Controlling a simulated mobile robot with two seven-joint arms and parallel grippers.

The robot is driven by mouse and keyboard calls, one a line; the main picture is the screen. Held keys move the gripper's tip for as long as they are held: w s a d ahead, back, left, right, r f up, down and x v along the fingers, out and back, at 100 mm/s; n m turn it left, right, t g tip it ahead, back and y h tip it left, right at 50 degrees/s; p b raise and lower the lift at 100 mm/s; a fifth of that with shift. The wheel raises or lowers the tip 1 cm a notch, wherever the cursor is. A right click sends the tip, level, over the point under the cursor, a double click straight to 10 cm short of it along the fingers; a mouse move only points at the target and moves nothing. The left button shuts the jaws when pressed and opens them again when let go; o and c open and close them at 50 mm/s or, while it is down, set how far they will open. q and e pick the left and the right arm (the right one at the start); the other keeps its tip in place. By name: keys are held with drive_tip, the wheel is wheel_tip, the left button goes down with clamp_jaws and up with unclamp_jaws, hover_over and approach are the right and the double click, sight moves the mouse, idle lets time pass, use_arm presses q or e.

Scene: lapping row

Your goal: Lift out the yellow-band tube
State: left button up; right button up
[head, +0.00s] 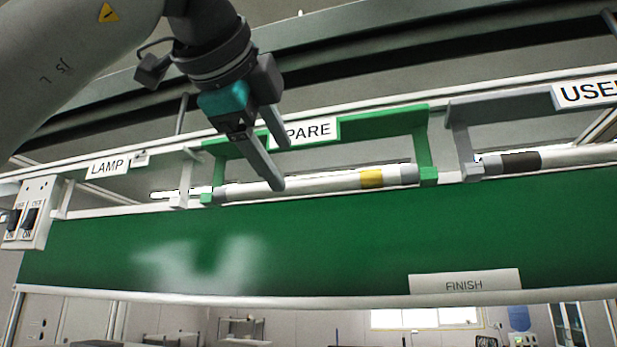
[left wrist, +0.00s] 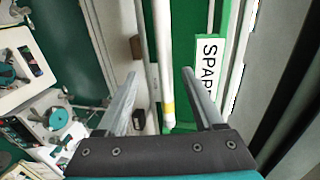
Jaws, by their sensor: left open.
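The yellow-band tube (head: 330,184) is a long white tube with grey ends and a yellow band near its right end. It lies in the green bracket (head: 385,125), whose sign reads "PARE" with its first letter hidden by my gripper. My left gripper (head: 279,166) is open at the tube's left half. Its near finger crosses in front of the tube and its far finger ends higher up. In the left wrist view the tube (left wrist: 162,50) runs between the spread fingers of my left gripper (left wrist: 160,72), with no clear contact. My right gripper is not in view.
A dark-band tube (head: 555,159) lies in the grey bracket at right under a partly cut-off "USE" sign. A LAMP sign (head: 108,167) and switch box (head: 37,212) are at left. A green panel (head: 320,240) with a FINISH label (head: 465,284) lies below the tubes.

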sight(290, 182)
use_arm(q)
drive_tip(key=p+x, duration=0.1)
drive_tip(key=x, duration=0.1)
drive_tip(key=p+x, duration=0.1)
drive_tip(key=x, duration=0.1)
drive_tip(key=a+r+p+x, duration=0.1)
drive_tip(key=shift+w+d+f, duration=0.15)
drive_tip(key=shift+w+d, duration=0.05)
drive_tip(key=shift+w, duration=0.45)
drive_tip(key=shift+w+d+f, duration=0.15)
drive_tip(key=shift+w+f, duration=0.05)
drive_tip(key=shift+w, duration=0.1)
clamp_jaws()
